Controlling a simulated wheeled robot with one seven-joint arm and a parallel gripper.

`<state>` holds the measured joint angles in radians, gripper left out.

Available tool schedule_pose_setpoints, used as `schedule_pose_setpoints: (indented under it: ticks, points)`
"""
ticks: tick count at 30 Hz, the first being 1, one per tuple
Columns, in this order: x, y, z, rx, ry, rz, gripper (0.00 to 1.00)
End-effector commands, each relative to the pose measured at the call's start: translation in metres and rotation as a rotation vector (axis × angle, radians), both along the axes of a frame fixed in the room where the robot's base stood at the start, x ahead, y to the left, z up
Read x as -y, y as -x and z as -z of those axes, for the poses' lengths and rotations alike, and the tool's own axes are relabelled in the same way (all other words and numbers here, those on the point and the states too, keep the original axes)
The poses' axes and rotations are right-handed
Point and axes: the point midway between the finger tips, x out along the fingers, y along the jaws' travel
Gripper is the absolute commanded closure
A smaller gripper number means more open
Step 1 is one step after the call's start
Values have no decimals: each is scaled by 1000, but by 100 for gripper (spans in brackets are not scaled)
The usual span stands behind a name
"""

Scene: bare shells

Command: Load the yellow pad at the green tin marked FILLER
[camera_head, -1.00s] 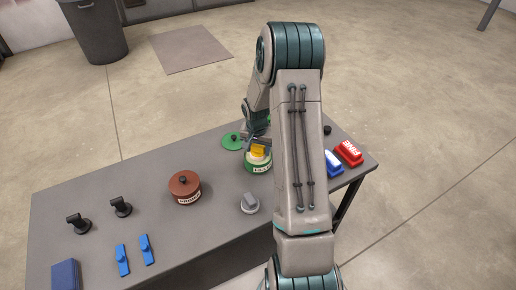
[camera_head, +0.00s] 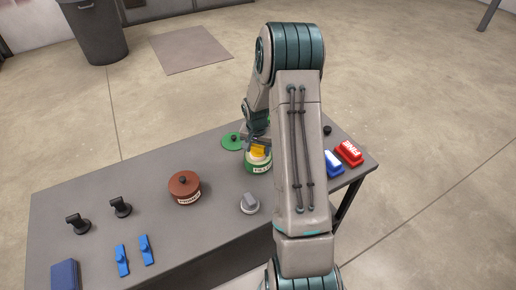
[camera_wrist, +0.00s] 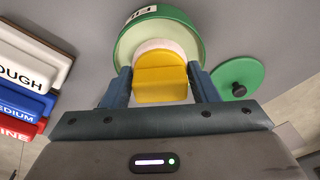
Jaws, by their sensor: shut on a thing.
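The yellow pad (camera_wrist: 160,82) is held between the two fingers of my gripper (camera_wrist: 162,88). A pale, whitish face shows at the pad's far end. The pad also shows in the head view (camera_head: 258,150), over the mouth of the open green tin marked FILLER (camera_head: 257,166). In the wrist view the tin (camera_wrist: 124,50) lies around and behind the pad; I cannot tell whether the pad touches what is inside. The tin's green lid (camera_head: 231,141) lies on the table beside it, and shows in the wrist view (camera_wrist: 240,76).
A closed red-brown tin (camera_head: 184,187) and a grey knobbed object (camera_head: 250,203) stand on the grey table (camera_head: 130,185). Red FINE (camera_head: 349,152) and blue (camera_head: 333,163) blocks lie at the right. Black handled tools, blue pieces and a dark blue block are at the left.

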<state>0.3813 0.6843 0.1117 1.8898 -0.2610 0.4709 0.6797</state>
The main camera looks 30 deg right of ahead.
Motion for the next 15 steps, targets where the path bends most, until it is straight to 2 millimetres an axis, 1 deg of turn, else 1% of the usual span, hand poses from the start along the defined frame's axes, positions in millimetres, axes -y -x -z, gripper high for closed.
schedule_pose_setpoints:
  ticks: [2,5,15]
  points:
    - [0,1,0,-4,-1,0,64]
    - [0,1,-6,-4,-1,0,64]
    - [0,0,-35,-1,-1,0,64]
